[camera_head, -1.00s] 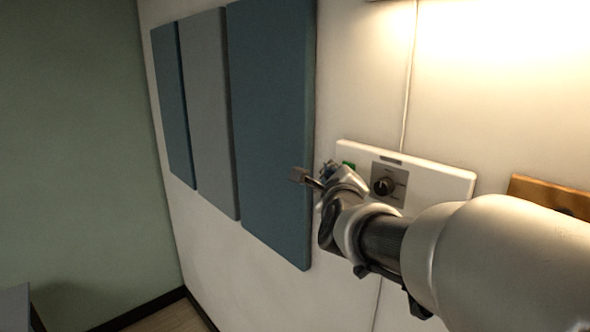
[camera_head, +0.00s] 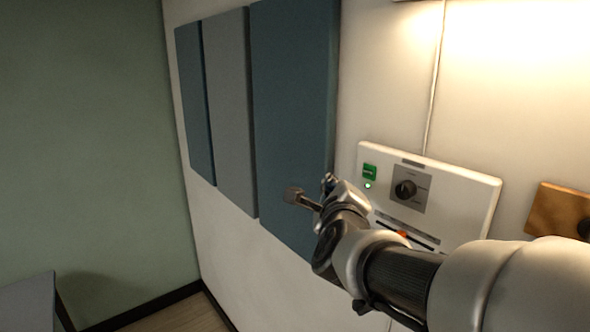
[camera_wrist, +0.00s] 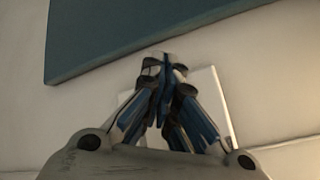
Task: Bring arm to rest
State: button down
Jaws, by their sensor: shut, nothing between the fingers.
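My gripper (camera_head: 293,195) is at the end of my arm, which reaches in from the lower right in the head view. It is in front of the large blue wall panel, left of the white control panel (camera_head: 468,190). In the wrist view my gripper (camera_wrist: 163,62) shows with its fingers together and nothing between them. The white control panel (camera_wrist: 221,110) is partly hidden behind the fingers there. In the head view the control panel carries a green switch (camera_head: 369,172), a black knob (camera_head: 405,189) and slots with an orange piece (camera_head: 402,234); my arm hides its lower part.
Blue and grey panels (camera_head: 228,110) hang on the white wall, and the large blue one (camera_wrist: 110,35) is above the gripper in the wrist view. A wooden board (camera_head: 556,208) is on the wall at right. A grey surface (camera_head: 27,303) is at lower left. Open space lies left.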

jog(key=s+a+f+n+g+y+b, duration=0.1)
jog(key=s+f+n+g+y+b, duration=0.1)
jog(key=s+f+n+b, duration=0.4)
jog(key=s+a+f+n+g+y+b, duration=0.15)
jog(key=f+n, duration=0.25)
jog(key=f, duration=0.4)
jog(key=s+d+f+n+g+b, duration=0.2)
jog(key=s+f+n+b, duration=0.3)
jog(key=s+f, duration=0.3)
jog(key=s+d+f+n+g+h+b, duration=0.1)
jog(key=s+f+n+g+b, duration=0.2)
jog(key=s+f, duration=0.6)
jog(key=s+d+f+n+g+b, duration=0.2)
jog(key=s+f+n+g+b, duration=0.1)
jog(key=s+f+n+b, duration=0.4)
notch_tip(320, 180, down, 3)
jog(key=shift+s+d+f+n+g+h, duration=0.2)
jog(key=shift+s+d+n+g+h, duration=0.15)
jog(key=shift+s+n, duration=0.6)
jog(key=c, duration=2.4)
grip_release()
jog(key=shift+s+m, duration=0.15)
jog(key=shift+m, duration=0.1)
